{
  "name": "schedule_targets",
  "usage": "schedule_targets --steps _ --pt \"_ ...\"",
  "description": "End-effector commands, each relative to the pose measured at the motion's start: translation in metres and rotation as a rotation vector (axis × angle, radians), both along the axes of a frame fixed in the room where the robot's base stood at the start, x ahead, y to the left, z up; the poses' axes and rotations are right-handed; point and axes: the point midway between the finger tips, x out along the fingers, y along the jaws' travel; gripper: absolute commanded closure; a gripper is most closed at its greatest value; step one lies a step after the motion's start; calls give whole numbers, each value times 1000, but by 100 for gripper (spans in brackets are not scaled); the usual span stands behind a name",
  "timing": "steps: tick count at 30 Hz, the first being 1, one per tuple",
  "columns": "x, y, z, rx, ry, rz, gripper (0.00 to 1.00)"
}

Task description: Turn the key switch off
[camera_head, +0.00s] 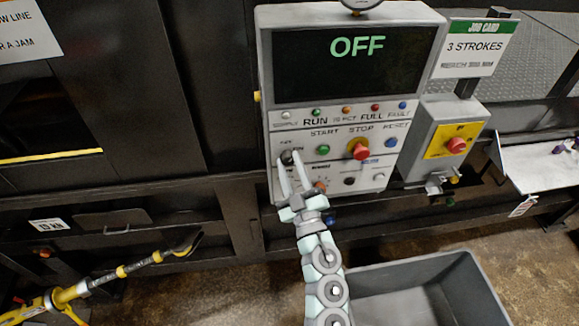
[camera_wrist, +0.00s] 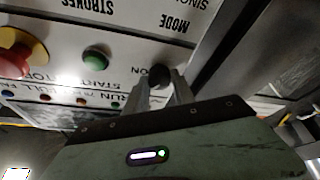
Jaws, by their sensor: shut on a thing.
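The key switch (camera_head: 286,157) is a small dark knob at the left of the control panel (camera_head: 287,117), below the lamp row. In the wrist view the knob (camera_wrist: 158,75) sits by the letters "ON", which show upside down. My gripper (camera_head: 289,159) reaches up to it from below, and its two pale fingers are shut on the knob. The fingers also show around it in the wrist view (camera_wrist: 160,86). They partly cover the knob, so its exact angle is hard to tell. The display (camera_head: 357,60) above reads "OFF" in green.
A green start button (camera_head: 323,149), a red stop button (camera_head: 361,150) and a blue reset button (camera_head: 391,142) lie right of the key. A red emergency button (camera_head: 456,145) is on a box further right. A grey bin (camera_head: 478,290) stands below.

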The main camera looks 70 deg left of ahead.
Motion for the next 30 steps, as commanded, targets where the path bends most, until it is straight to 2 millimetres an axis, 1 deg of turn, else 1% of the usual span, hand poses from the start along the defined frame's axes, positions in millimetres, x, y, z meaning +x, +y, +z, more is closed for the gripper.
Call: schedule_targets --steps 6,15,21,30 --pt "1 0 0 -54 -201 0 100" --pt "2 0 2 -116 -433 2 100" --pt "2 0 3 -144 -537 2 100" --pt "2 0 4 -163 -607 1 100"
